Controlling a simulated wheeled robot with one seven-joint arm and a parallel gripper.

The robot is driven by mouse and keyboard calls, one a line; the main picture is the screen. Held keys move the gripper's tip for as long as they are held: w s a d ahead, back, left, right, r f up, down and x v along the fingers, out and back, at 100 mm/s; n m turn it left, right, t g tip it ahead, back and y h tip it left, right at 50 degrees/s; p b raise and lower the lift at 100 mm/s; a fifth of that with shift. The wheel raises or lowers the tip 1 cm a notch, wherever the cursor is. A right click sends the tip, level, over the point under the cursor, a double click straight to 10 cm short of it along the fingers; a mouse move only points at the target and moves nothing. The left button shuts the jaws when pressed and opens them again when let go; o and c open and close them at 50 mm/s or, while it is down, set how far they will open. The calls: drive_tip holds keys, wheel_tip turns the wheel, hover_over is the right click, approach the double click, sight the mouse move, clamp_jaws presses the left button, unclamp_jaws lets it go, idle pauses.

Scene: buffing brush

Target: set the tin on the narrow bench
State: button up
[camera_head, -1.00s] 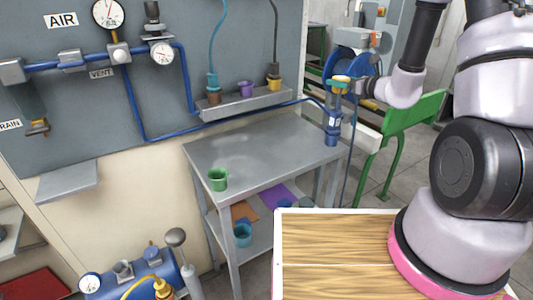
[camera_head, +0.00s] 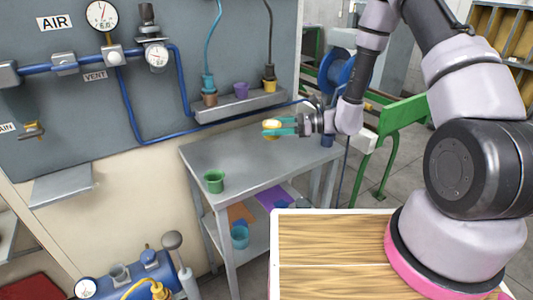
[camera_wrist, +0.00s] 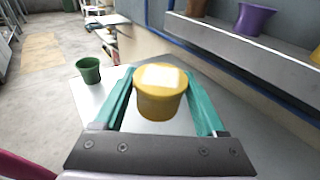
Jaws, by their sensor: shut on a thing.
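My gripper (camera_head: 268,130) has teal fingers and is shut on a yellow tin (camera_head: 272,126). In the wrist view the tin (camera_wrist: 158,105) sits upright between the fingers, with a pale patch on its top. The grey metal bench (camera_head: 235,155) is narrow and stands against the wall panel. The gripper holds the tin above the bench's right part. A gap below the tin seems to show, but its exact height is hard to tell.
A green cup (camera_head: 214,182) stands on the bench's front left. A wall shelf (camera_head: 240,105) behind holds brown, purple and yellow pots. A lower shelf holds a blue cup (camera_head: 240,237). The bench's middle is bare. A wooden-topped surface (camera_head: 330,240) lies in front.

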sight(272, 158)
wheel_tip(272, 158, down, 8)
drive_tip(key=shift+f, duration=0.1)
idle(0.4)
drive_tip(key=shift+f, duration=0.1)
drive_tip(key=o, duration=1.4)
